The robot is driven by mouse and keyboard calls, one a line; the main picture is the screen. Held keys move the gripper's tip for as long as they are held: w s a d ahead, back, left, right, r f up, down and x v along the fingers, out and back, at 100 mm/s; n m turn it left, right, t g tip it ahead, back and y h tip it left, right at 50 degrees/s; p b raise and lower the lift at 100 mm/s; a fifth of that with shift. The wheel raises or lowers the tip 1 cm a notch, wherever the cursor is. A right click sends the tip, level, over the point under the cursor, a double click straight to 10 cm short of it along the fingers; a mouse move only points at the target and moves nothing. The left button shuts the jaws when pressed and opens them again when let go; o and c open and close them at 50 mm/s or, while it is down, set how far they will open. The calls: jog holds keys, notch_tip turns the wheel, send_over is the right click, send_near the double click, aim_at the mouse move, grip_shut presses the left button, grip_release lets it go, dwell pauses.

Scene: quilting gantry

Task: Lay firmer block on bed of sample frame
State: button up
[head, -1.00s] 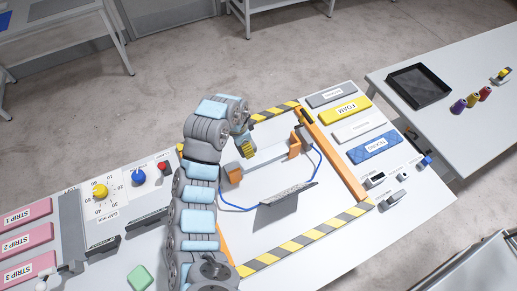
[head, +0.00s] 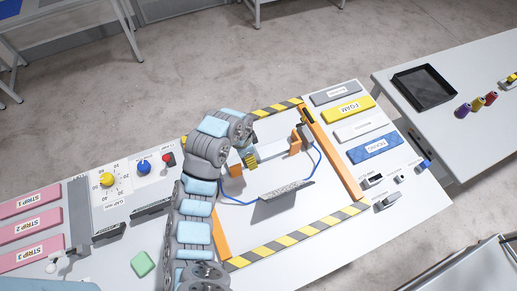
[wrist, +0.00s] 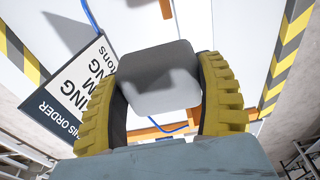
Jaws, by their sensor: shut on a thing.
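My gripper (head: 251,160) has yellow ribbed fingers and hangs over the white bed (head: 310,203) between orange rails and striped edges. In the wrist view my gripper (wrist: 163,105) is shut on a plain grey block (wrist: 158,80) with rounded corners. No label shows on this block. The bed (wrist: 198,22) lies beyond it, and I cannot tell the gap between them. In the head view my arm and fingers mostly hide the block. A green block (head: 143,263) lies on the table at the lower left.
A tilted sign (head: 287,190) stands on the bed beside my gripper. Orange posts (head: 295,145) and a blue cord (head: 318,165) are close by. Labelled slabs, including yellow FOAM (head: 348,109), lie at right. Pink strips (head: 30,226) and knobs (head: 143,166) are at left.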

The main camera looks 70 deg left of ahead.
jog(key=b, duration=0.4)
send_near(259, 151)
jog(key=shift+s+d, duration=0.3)
jog(key=shift+d, duration=0.35)
jog(key=shift+s+d, duration=0.3)
jog(key=shift+d, duration=0.3)
jog(key=shift+w+a+f+p, duration=0.4)
jog(key=shift+a+f, duration=0.05)
jog(key=shift+f, duration=0.2)
jog(key=shift+w+a+f+p, duration=0.4)
jog(key=shift+f, duration=0.2)
jog(key=shift+w+a+f, duration=0.25)
jog(key=shift+w+f, duration=0.05)
jog(key=shift+f, duration=0.25)
jog(key=shift+f+p, duration=0.3)
jog(key=shift+f, duration=1.2)
jog(key=shift+f, duration=0.15)
jog(key=o, duration=0.8)
